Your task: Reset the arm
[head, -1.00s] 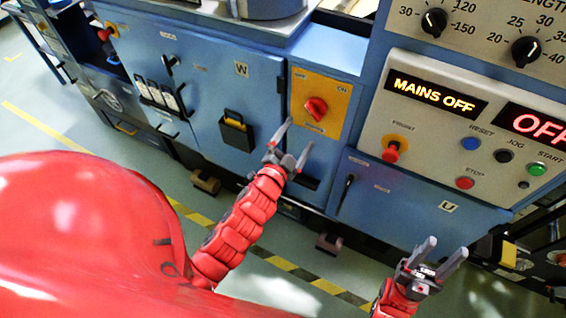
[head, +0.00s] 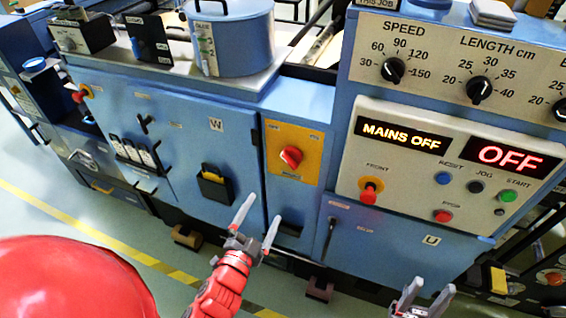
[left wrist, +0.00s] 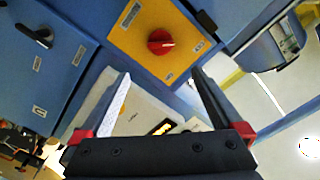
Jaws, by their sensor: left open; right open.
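My left gripper (head: 257,226) is open and empty in front of the blue cabinet, below the yellow switch plate (head: 307,140) with its red rotary knob (head: 291,157). In the left wrist view the open fingers (left wrist: 160,88) frame the lower part of the scene, and the red knob (left wrist: 160,41) shows beyond them, apart from both fingertips. My right gripper (head: 430,291) is open and empty at the bottom of the head view, below the control panel; its arm is cut off by the frame edge.
The control panel (head: 385,197) has lit displays reading MAINS OFF and OFF, with several buttons below. A blue drum (head: 240,40) stands on the machine top. A black pocket (head: 215,187) hangs on the door. Floor with yellow striping (head: 75,222) is clear at left.

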